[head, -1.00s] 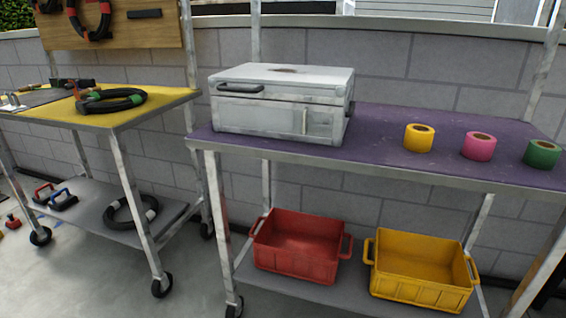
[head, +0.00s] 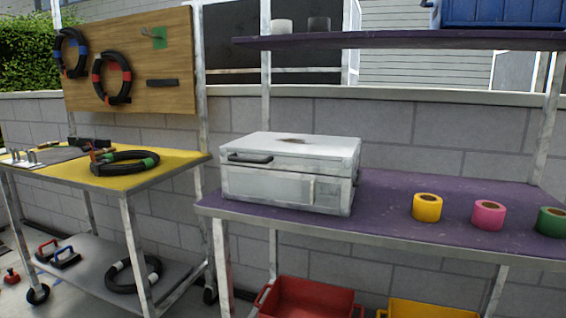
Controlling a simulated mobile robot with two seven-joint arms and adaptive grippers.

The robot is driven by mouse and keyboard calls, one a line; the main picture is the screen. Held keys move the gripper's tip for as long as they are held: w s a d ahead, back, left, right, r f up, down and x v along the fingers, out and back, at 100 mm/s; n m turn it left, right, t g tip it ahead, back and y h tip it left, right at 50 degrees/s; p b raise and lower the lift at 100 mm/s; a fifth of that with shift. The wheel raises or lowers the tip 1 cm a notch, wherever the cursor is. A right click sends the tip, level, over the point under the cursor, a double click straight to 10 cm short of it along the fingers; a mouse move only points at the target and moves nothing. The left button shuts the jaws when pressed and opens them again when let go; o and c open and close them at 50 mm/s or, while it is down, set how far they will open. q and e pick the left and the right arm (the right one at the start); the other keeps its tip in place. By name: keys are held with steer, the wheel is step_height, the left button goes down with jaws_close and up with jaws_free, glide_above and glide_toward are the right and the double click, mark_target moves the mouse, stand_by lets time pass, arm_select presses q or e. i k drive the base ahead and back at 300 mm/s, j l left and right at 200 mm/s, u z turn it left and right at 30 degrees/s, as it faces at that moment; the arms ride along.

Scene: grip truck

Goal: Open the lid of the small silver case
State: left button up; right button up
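The small silver case (head: 288,178) stands on the left part of the purple table top in the head view. Its lid (head: 293,145) is closed, with a brownish mark on top. A dark handle (head: 250,158) sits at the upper left of its front face, and a paler latch-like plate shows lower right on the front. Neither of my grippers shows in the head view, so nothing of mine is seen touching the case.
Yellow (head: 427,207), pink (head: 488,214) and green (head: 551,221) tape rolls stand right of the case on the purple table (head: 385,200). A purple shelf (head: 400,40) hangs above. A yellow-topped cart (head: 170,166) stands left. Red (head: 305,296) and yellow bins (head: 430,308) sit below.

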mark_target(334, 156)
steer(key=i+j+z, duration=0.1)
steer(key=j, duration=0.2)
steer(key=i+j+z, duration=0.1)
steer(key=j, duration=0.25)
steer(key=i+j+z, duration=0.1)
steer(key=i+j, duration=0.15)
steer(key=i+j+z, duration=0.1)
steer(key=j, duration=0.35)
steer(key=i+j+z, duration=0.1)
steer(key=j, duration=0.25)
